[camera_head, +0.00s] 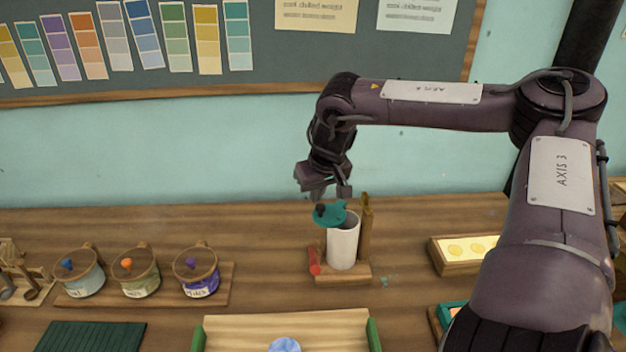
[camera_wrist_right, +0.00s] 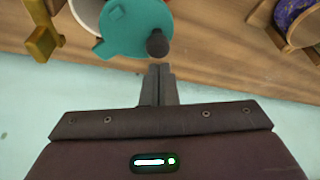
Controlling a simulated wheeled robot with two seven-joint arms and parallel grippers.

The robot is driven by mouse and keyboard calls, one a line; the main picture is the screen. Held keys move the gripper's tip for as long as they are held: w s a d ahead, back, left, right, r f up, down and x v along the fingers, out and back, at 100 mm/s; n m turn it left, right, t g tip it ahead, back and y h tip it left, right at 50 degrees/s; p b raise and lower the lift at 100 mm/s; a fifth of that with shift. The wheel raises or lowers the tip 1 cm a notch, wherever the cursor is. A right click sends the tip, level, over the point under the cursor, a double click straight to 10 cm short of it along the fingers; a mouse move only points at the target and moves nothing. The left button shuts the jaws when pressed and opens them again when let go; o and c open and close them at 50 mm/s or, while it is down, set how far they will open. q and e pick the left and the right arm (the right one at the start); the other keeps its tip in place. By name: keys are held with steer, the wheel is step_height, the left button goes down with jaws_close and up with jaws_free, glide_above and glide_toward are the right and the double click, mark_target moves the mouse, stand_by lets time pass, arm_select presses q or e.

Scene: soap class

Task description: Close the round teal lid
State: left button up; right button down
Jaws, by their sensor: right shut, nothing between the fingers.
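The round teal lid (camera_head: 329,215) is at the top left of a white cylindrical container (camera_head: 343,246), which stands on a small wooden base (camera_head: 343,279). The lid is swung off to one side, so part of the container's mouth shows open. A dark knob (camera_wrist_right: 157,44) sits on the lid's edge in the wrist view, where the teal lid (camera_wrist_right: 132,26) also shows. My right gripper (camera_head: 333,193) hangs just above the lid, shut and empty. In the wrist view its closed fingertips (camera_wrist_right: 160,70) are close to the knob; I cannot tell whether they touch. My left gripper is not in view.
A red piece (camera_head: 314,262) and a wooden post (camera_head: 366,228) flank the container. Several lidded jars (camera_head: 137,272) stand on a board to the left. A wooden tray (camera_head: 300,325) is in front, and a box with yellow rounds (camera_head: 449,256) is to the right.

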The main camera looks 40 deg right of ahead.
mark_target(326, 218)
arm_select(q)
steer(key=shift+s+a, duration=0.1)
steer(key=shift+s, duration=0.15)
arm_select(e)
steer(key=shift+f, duration=0.1)
steer(key=shift+s+a+n, duration=0.1)
steer(key=shift+s+n, duration=0.3)
steer(key=shift+n, duration=0.2)
steer(key=shift+s+y, duration=0.1)
steer(key=shift+y, duration=0.2)
steer(key=shift+s+a+n+y, duration=0.1)
steer(key=shift+s+n+y, duration=0.3)
steer(key=shift+n, duration=0.6)
steer(key=shift+s+n+p, duration=0.35)
steer(key=shift+s+n, duration=0.15)
steer(key=shift+n, duration=0.3)
steer(key=shift+s+d+n+y+p, duration=0.3)
steer(key=shift+s+n+y, duration=0.2)
steer(key=shift+s+n, duration=0.55)
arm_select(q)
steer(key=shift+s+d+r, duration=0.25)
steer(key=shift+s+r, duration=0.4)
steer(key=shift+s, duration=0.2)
arm_select(e)
steer(key=shift+s+d, duration=0.1)
steer(key=shift+d, duration=0.05)
